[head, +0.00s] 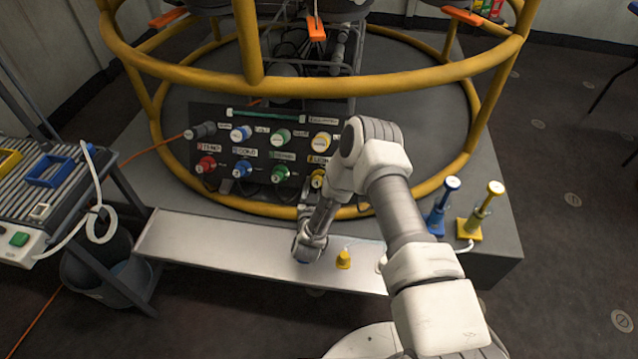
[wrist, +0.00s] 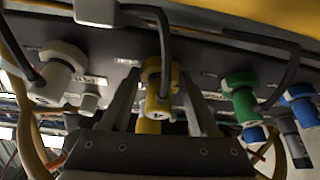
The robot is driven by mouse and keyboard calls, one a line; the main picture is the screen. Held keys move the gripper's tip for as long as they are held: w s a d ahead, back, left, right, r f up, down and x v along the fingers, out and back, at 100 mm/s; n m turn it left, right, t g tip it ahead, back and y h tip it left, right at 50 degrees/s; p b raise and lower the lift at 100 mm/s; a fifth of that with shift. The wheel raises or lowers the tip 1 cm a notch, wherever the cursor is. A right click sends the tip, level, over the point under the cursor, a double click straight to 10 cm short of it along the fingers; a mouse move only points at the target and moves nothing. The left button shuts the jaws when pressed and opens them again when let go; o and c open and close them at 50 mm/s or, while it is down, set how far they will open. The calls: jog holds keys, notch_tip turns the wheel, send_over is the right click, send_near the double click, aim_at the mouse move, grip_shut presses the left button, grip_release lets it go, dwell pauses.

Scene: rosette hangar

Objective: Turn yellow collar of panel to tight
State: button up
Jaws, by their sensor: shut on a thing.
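The dark panel (head: 232,187) stands at the base of the yellow ring frame, with two rows of coloured connectors. The lower yellow connector with its collar (head: 318,178) is at the panel's right end, partly hidden by my arm. In the wrist view the yellow collar (wrist: 155,104) sits between the two fingers of my gripper (wrist: 157,92). The gripper is shut on it. Any tight mark on the collar cannot be made out.
Green (wrist: 241,95) and blue (wrist: 300,97) connectors are close on one side in the wrist view, a white one (wrist: 58,75) on the other. A dark cable crosses above. A yellow cap (head: 343,260) stands on the pale shelf (head: 215,243). Blue (head: 441,208) and yellow (head: 481,213) posts stand right.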

jog(key=m+h, duration=0.1)
jog(key=m, duration=0.1)
jog(key=m+h, duration=0.1)
jog(key=m, duration=0.1)
jog(key=shift+w+a+m+g, duration=0.1)
jog(key=shift+a+m+g, duration=0.1)
jog(key=shift+m+g, duration=0.2)
jog(key=shift+a+r+m+g+h, duration=0.1)
jog(key=shift+m+g+h, duration=0.35)
jog(key=shift+m, duration=0.75)
jog(key=shift+a+r+m+g+h, duration=0.15)
jog(key=shift+m+h, duration=0.5)
jog(key=shift+m, duration=0.55)
jog(key=shift+d+f+m, duration=0.1)
jog(key=shift+m, duration=0.2)
jog(key=shift+w, duration=0.1)
jog(key=o, duration=1.4)
jog(key=shift+c, duration=0.2)
jog(key=p+v, duration=0.5)
jog(key=v, duration=1.2)
jog(key=shift+p, duration=0.35)
